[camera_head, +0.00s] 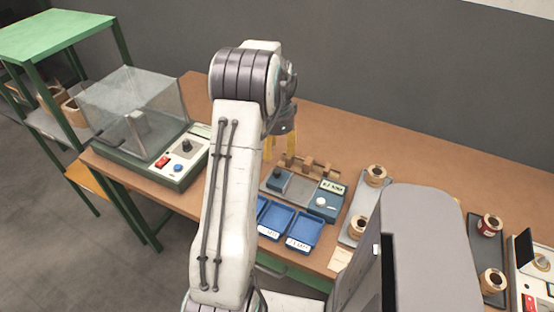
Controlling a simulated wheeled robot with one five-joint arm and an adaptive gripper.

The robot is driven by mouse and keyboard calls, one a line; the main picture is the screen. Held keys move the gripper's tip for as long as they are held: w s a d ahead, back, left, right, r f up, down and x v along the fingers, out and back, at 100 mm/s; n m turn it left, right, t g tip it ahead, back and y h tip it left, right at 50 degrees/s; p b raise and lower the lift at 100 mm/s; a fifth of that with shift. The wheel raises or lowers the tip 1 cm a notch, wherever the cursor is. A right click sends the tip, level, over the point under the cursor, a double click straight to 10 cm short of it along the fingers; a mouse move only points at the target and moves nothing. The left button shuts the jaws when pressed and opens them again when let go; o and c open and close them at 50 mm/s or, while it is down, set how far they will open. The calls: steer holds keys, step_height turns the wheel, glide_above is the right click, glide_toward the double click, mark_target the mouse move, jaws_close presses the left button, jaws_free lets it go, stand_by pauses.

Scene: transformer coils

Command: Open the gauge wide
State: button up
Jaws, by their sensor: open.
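The gauge (299,189) sits on the workbench just right of my arm. It has a blue-grey body, a dark knob on its left part, and a small display and a white round button on its right part. Brown blocks (309,164) stand along its back side; I cannot tell how far apart its jaws are. My gripper (280,148) points down with two yellow fingers, open, above or just behind the gauge's left end. It appears empty. My arm hides part of the gripper and the bench to the left of the gauge.
Blue trays (305,232) with labels lie in front of the gauge. Trays with copper coils (376,175) stand to the right. A machine with a clear cover (133,105) stands on the left. The back right of the workbench (430,155) is clear.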

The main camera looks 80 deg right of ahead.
steer(key=shift+r, duration=1.35)
